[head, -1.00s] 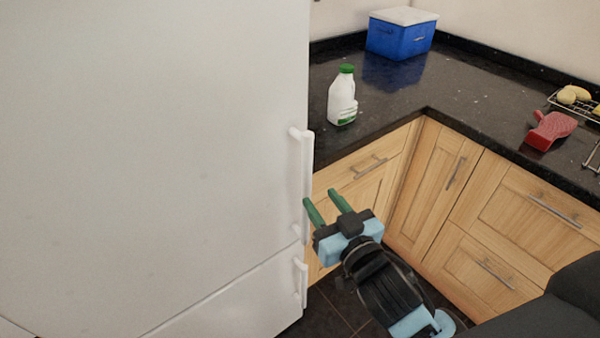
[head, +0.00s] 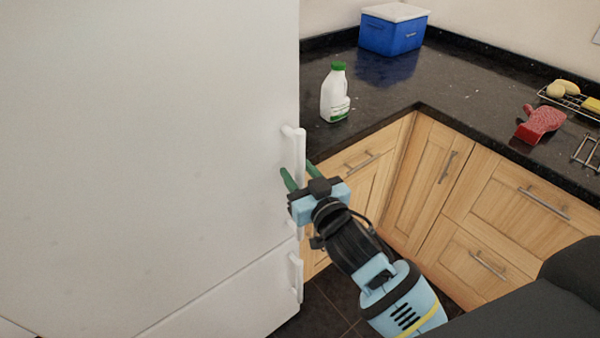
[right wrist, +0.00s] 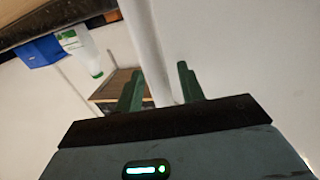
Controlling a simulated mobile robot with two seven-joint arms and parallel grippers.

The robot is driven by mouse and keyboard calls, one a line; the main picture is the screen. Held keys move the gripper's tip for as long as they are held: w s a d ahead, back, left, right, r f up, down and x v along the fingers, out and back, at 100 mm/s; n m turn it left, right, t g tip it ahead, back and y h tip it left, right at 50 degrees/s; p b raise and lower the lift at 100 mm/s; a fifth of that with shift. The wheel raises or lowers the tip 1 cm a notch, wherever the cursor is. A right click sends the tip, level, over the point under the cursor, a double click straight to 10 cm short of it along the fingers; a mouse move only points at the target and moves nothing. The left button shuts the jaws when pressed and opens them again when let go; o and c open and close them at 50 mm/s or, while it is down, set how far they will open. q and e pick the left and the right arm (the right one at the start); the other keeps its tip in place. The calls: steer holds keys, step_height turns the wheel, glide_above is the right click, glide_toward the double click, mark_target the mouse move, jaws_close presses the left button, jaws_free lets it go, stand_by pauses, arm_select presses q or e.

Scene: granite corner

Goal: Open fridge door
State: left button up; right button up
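The white fridge has a large upper door (head: 150,130), which is shut, with a vertical white handle (head: 299,158) at its right edge. A smaller lower door (head: 225,298) has its own handle (head: 296,277). My right gripper (head: 301,172) is open at the upper handle, with one green finger on each side of it. In the right wrist view the handle (right wrist: 147,50) runs between the two spread fingers (right wrist: 160,90). Whether a finger touches it, I cannot tell. The gripper hides the lower part of the handle. My left gripper is not in view.
A black granite counter (head: 440,85) over wooden cabinets (head: 430,180) stands right of the fridge. On it are a white bottle with green cap (head: 335,95), a blue box (head: 392,32), a red object (head: 540,122) and a wire rack (head: 572,100). Dark floor lies below.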

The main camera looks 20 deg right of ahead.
steer(key=shift+c, duration=0.3)
jaws_close()
steer(key=shift+s, duration=0.1)
